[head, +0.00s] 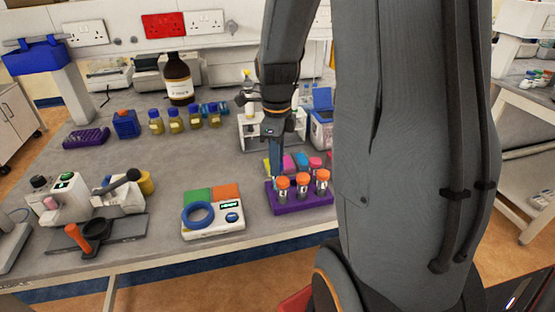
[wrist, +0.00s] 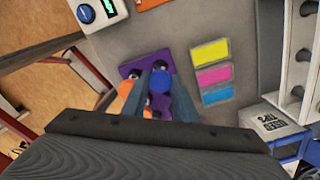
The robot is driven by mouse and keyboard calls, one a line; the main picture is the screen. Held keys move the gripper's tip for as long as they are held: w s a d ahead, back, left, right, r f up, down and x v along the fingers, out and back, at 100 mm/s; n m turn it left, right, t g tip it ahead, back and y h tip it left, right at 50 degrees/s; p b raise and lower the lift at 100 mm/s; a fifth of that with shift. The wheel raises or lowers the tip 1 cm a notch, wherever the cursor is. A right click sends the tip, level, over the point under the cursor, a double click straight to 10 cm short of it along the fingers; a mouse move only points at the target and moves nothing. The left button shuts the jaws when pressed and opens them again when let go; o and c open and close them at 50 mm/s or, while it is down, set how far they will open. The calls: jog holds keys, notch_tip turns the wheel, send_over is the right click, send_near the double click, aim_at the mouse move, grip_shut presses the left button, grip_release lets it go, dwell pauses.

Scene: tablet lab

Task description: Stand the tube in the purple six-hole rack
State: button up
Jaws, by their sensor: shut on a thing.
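The purple rack (head: 303,203) stands near the bench's front edge, right of centre in the head view. Its purple top also shows in the wrist view (wrist: 140,66). Orange-capped tubes (head: 304,182) stand in its front row. My gripper (head: 276,176) points down at the rack's left rear side. In the wrist view my gripper (wrist: 158,90) is shut on a tube with a blue cap (wrist: 162,82), over the rack. The tube's lower part is hidden, so I cannot tell whether it is in a hole.
Yellow (wrist: 210,51), pink and blue pads lie beside the rack. A white rack (head: 256,130) stands behind my gripper. A white device with a blue ring (head: 198,214) sits left of the purple rack. Bottles line the back. The bench middle is clear.

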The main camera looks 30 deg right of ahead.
jog(key=shift+f, duration=0.2)
jog(key=o, duration=0.9)
jog(key=shift+r, duration=0.1)
jog(key=shift+r+b, duration=0.9)
jog(key=shift+r, duration=2.9)
jog(key=s+a+f+n, duration=0.2)
jog(key=a+f+n, duration=0.1)
jog(key=n, duration=0.5)
jog(key=s+a+f+n+t, duration=0.1)
jog(key=s+a+f+n, duration=0.1)
jog(key=a+n, duration=0.3)
jog(key=s+a+f+n+b, duration=0.1)
jog(key=s+a+f+n, duration=0.2)
jog(key=n, duration=0.9)
jog(key=shift+a+f, duration=0.5)
jog(key=shift+f, duration=0.15)
jog(key=shift+s+a+f+n, duration=0.25)
jog(key=shift+s+a+n, duration=0.05)
jog(key=shift+n, duration=0.7)
